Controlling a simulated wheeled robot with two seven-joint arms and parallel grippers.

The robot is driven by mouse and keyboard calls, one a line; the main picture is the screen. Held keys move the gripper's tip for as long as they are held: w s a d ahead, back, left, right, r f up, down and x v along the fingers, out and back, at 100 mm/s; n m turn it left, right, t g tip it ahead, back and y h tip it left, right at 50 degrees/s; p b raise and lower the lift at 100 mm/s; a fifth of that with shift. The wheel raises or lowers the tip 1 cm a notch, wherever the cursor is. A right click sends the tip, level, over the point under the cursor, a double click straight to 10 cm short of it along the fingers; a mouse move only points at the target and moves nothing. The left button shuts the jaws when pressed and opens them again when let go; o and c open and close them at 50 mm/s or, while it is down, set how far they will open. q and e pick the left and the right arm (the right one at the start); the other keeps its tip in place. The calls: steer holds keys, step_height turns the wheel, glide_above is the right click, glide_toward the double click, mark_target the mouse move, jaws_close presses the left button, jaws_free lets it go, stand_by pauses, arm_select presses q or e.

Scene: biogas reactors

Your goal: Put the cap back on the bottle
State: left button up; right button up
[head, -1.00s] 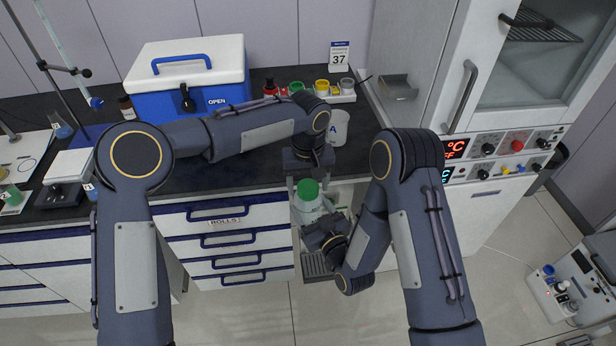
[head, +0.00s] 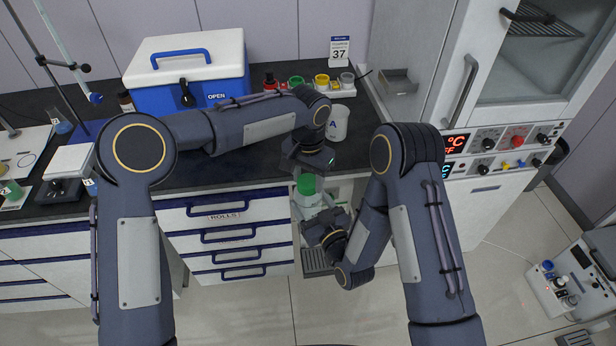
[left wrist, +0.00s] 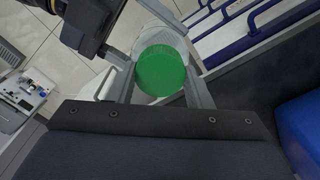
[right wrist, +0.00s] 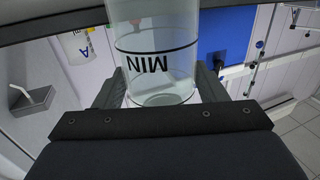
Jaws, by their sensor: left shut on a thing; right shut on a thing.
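The clear bottle (head: 305,212) is upright in front of the counter. My right gripper (head: 313,222) is shut around it from the side. In the right wrist view the bottle (right wrist: 157,50) is between the fingers, with black lines and "MIN" lettering upside down. The green cap (head: 306,185) is directly above the bottle, in line with it. My left gripper (left wrist: 160,80) is shut on the cap, reaching from above. In the left wrist view the cap (left wrist: 161,70) covers the bottle's middle. I cannot tell whether the cap is seated on the neck.
A white beaker marked A (head: 338,123) stands on the dark counter (head: 240,172) behind my left gripper. A blue cooler box (head: 190,95) and a rack of coloured caps (head: 322,86) are further back. Drawers (head: 225,235) are left of the bottle; a control-panel cabinet (head: 490,190) is right.

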arm_select(q)
steer(key=m, duration=0.6)
steer(key=shift+m, duration=0.3)
steer(key=o, duration=1.2)
steer(key=shift+c, duration=0.2)
steer(key=shift+r, duration=0.1)
step_height(320, 180, up, 12)
steer(key=shift+a, duration=0.1)
